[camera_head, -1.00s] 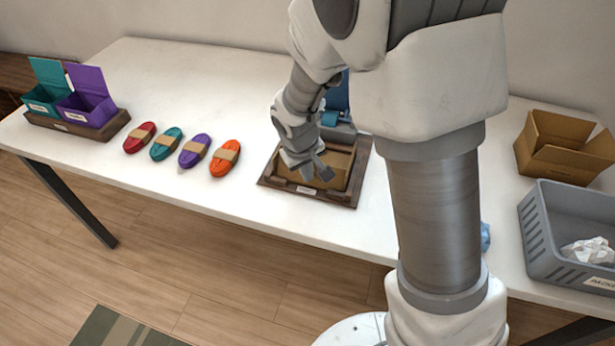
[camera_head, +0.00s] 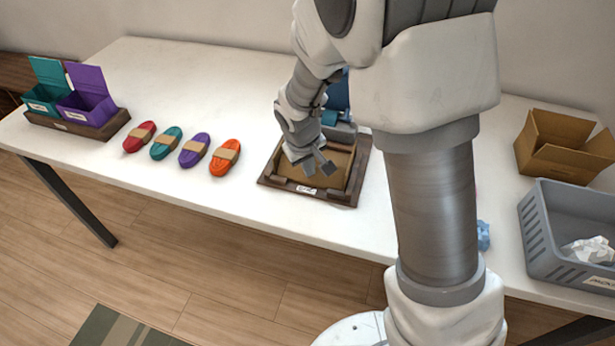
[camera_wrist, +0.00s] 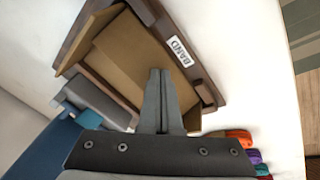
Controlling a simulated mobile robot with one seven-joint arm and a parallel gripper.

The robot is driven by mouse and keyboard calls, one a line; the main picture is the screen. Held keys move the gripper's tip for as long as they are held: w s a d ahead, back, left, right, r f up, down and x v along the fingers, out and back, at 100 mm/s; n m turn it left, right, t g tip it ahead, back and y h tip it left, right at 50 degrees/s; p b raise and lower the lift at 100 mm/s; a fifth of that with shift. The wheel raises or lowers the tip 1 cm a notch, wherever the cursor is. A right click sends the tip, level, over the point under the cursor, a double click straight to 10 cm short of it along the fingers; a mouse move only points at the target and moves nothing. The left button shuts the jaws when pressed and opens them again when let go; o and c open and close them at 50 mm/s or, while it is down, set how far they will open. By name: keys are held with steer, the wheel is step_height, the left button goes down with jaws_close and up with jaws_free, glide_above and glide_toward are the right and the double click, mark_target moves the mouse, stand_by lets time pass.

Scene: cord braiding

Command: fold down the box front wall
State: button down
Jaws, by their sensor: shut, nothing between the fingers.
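The cardboard box (camera_head: 340,160) sits in a dark wooden tray (camera_head: 352,196) with a white label on its front edge, which reads "BAND" in the wrist view (camera_wrist: 181,51). The box's tan panel (camera_wrist: 135,52) lies low and nearly flat within the tray; side walls stand at its two ends. The front wall no longer stands up along the labelled edge. My gripper (camera_head: 326,171) is shut and empty, its fingertips (camera_wrist: 160,72) over the panel. Whether they touch it I cannot tell. My arm hides part of the box's back.
A blue fixture (camera_wrist: 55,145) stands behind the box. Several cord bundles, including an orange one (camera_head: 225,157), lie left of the tray. Teal and purple boxes (camera_head: 88,95) stand at far left. An open carton (camera_head: 556,142) and grey crate (camera_head: 535,235) are at right.

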steer(key=shift+w+d+f, duration=0.15)
steer(key=shift+w+f, duration=0.05)
steer(key=shift+w, duration=0.2)
steer(key=shift+w+d+f+b, duration=0.1)
steer(key=shift+w+f+b, duration=0.25)
steer(key=shift+f+b, duration=0.1)
steer(key=shift+s+r+p, duration=0.2)
steer(key=shift+r+p, duration=0.2)
steer(key=shift+r, duration=0.25)
steer(key=shift+w+d+f+b, duration=0.1)
steer(key=shift+w+f+b, duration=0.4)
steer(key=shift+f, duration=0.15)
steer(key=shift+s+r+p, duration=0.25)
steer(key=shift+r+p, duration=0.1)
steer(key=shift+r, duration=0.35)
step_height(320, 180, up, 8)
steer(key=p, duration=0.5)
steer(key=shift+p, duration=0.3)
